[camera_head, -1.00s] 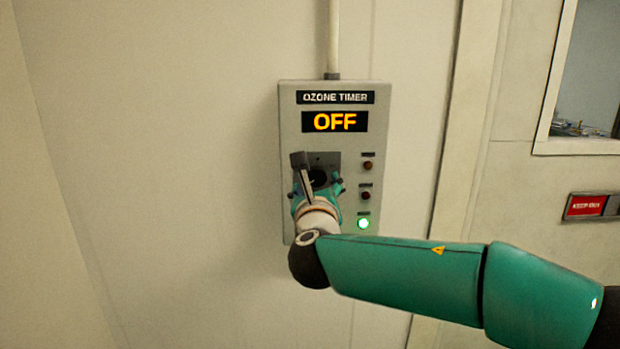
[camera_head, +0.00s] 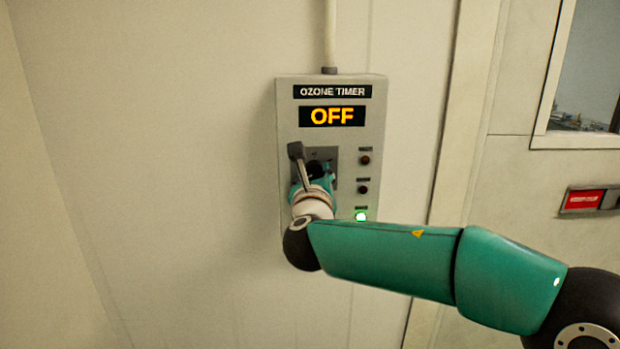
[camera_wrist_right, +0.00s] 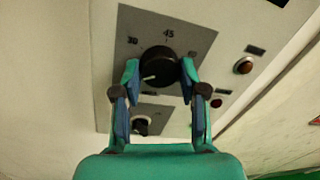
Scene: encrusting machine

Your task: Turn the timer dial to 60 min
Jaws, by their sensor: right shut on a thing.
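The ozone timer box (camera_head: 286,120) hangs on the wall, and its display (camera_head: 332,116) reads OFF. The round black timer dial (camera_wrist_right: 158,64) shows in the right wrist view, with "45" above it and "30" at its upper left. A pale mark on the dial points to the lower left there. My right gripper (camera_wrist_right: 159,70) is shut on the dial, one finger on each side. In the head view my right gripper (camera_head: 314,180) and wrist cover most of the dial. My left gripper is not in view.
A smaller dark knob (camera_wrist_right: 140,125) sits on a lower plate. A red-and-grey wall box (camera_head: 583,200) and a window (camera_head: 588,75) are farther right. The wall left of the box is bare.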

